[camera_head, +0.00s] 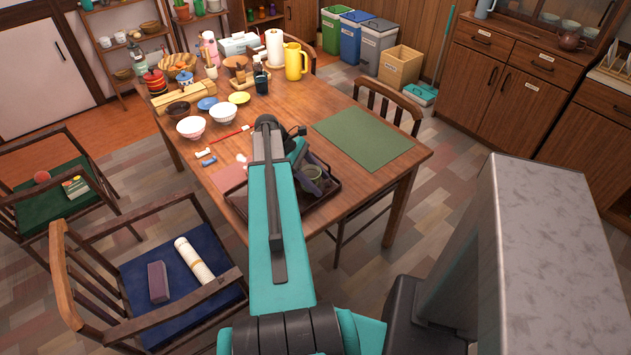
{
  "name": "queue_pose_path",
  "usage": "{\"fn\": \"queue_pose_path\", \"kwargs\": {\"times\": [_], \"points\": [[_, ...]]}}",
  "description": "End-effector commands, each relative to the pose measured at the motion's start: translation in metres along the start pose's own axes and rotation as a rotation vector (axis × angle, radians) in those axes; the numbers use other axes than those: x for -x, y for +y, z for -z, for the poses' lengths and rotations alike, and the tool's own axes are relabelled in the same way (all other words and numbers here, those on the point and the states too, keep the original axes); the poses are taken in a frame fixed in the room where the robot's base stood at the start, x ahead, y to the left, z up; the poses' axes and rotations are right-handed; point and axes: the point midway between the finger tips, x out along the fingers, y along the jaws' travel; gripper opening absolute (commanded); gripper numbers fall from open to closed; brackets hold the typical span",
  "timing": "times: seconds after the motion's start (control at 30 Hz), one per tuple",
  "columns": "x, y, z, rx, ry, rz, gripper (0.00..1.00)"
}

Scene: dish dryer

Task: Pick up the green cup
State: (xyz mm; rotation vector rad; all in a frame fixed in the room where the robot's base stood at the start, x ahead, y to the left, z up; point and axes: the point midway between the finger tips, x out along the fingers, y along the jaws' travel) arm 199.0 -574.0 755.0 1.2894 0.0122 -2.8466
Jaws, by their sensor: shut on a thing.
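The green cup (314,171) is at the dark tray (329,195) on the near part of the wooden table. Only its upper part shows clearly. My gripper (308,181) is at the cup and shut on it, with its dark fingers against the cup's near left side. My teal arm reaches in from the bottom and hides much of the tray and part of the gripper. I cannot tell whether the cup touches the tray floor.
A green mat (364,138) lies right of the tray. White bowls (191,127), a yellow pitcher (295,61) and a paper towel roll (275,48) stand farther back. Chairs flank the table; the left one (177,270) holds a rolling pin.

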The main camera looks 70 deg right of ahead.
Motion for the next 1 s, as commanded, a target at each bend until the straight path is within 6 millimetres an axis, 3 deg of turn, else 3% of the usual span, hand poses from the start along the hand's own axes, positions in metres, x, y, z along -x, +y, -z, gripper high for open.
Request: {"fn": "queue_pose_path", "kwargs": {"times": [1.0], "points": [[0.072, 0.001, -0.064, -0.001, -0.001, -0.001, 0.27]]}}
